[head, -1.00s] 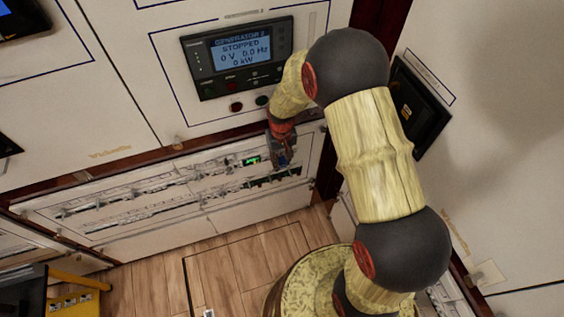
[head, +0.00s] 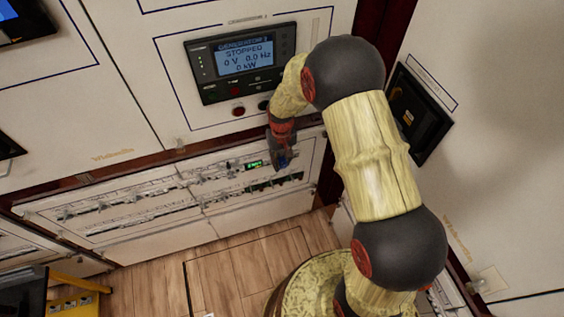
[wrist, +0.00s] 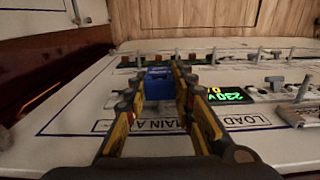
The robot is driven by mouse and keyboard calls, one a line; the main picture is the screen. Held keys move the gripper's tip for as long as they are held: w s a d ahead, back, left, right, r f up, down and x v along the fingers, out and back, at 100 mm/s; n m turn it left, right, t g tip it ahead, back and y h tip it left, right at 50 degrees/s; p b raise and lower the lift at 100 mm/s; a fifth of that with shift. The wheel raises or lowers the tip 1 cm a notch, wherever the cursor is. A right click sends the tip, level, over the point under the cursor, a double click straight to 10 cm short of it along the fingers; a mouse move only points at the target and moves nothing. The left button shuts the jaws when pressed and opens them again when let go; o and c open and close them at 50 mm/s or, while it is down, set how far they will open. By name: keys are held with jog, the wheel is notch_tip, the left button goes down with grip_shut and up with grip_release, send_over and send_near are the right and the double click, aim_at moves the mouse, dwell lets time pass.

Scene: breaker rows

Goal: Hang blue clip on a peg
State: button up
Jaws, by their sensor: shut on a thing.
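The blue clip (wrist: 160,84) is between the fingertips of my gripper (wrist: 158,88) in the wrist view, held just in front of the breaker panel. My gripper (head: 281,160) also shows in the head view at the right part of the panel, with a bit of blue at its tip. Its two yellow and black fingers are shut on the clip. A row of small grey upright posts or levers (wrist: 276,84) runs along the panel; I cannot tell which are pegs. The area right behind the clip is hidden.
The breaker panel (head: 150,222) carries two rows of switches. A green lit display (wrist: 228,95) sits close right of my fingers in the wrist view. Above the panel is the generator control screen (head: 245,57). Wooden floor (head: 150,285) lies below, with a yellow item (head: 75,304) at lower left.

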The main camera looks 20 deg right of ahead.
jog(key=shift+w+r, duration=0.4)
jog(key=shift+w, duration=0.15)
jog(key=shift+s+f, duration=0.1)
jog(key=shift+s, duration=0.15)
dwell(0.4)
jog(key=shift+s+f+p, duration=0.2)
jog(key=shift+s+p, duration=0.15)
jog(key=shift+s, duration=0.7)
jog(key=shift+f, duration=0.1)
jog(key=shift+s+p, duration=0.1)
jog(key=shift+p, duration=0.3)
dwell(0.8)
jog(key=shift+w, duration=0.9)
